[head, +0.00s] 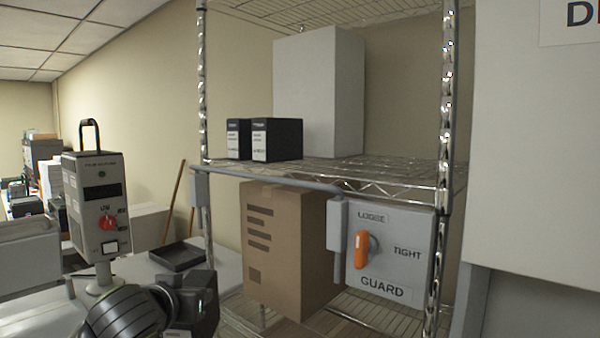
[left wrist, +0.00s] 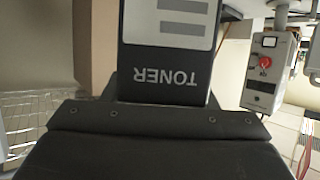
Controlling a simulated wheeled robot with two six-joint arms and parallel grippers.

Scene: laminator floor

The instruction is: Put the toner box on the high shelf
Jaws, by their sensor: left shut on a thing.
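The toner box (left wrist: 165,75), black with a grey label reading TONER upside down, fills the upper middle of the left wrist view. My left gripper (head: 192,302) is shut on it, low in the head view, in front of the wire rack and below its upper shelf. In the head view the held box cannot be clearly told apart from the dark gripper. The high wire shelf (head: 395,174) carries two similar black boxes (head: 276,139) with white labels at its left. My right gripper is out of view.
A tall white box (head: 318,92) stands behind the black boxes; shelf room is free to its right. A bar (head: 270,179) runs along the shelf front, with a GUARD panel (head: 388,255) below. A cardboard carton (head: 285,245) sits lower. A control unit (head: 97,205) stands left.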

